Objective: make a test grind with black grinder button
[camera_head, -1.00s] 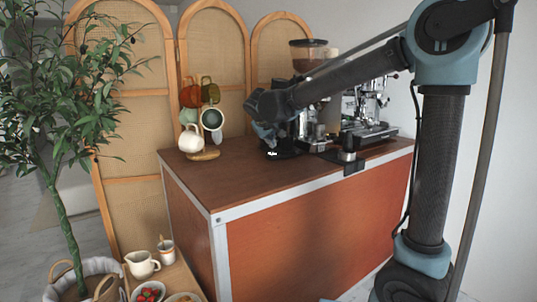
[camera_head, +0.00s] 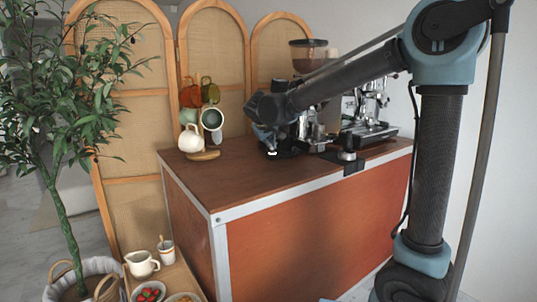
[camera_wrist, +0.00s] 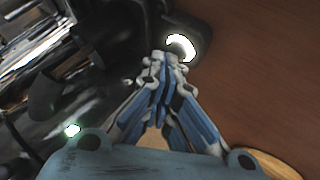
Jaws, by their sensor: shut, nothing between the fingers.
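The grinder shows its brown bean hopper (camera_head: 308,56) at the back of the cart; my arm hides much of its body. Its dark base (camera_head: 287,151) sits on the counter with a bright white lit spot at its front, perhaps the button. In the wrist view a bright white ring (camera_wrist: 182,46) lies just beyond my fingertips, on a dark part. My gripper (camera_wrist: 165,62) is shut and empty, its tips close to this ring; contact cannot be told. In the head view my gripper (camera_head: 268,143) points down in front of the grinder, above its base.
A chrome espresso machine (camera_head: 370,115) stands to the right of the grinder. A tamper on a black mat (camera_head: 354,166) is at the counter's front edge. A mug tree with several cups (camera_head: 205,155) stands left. The front left countertop (camera_head: 235,180) is clear.

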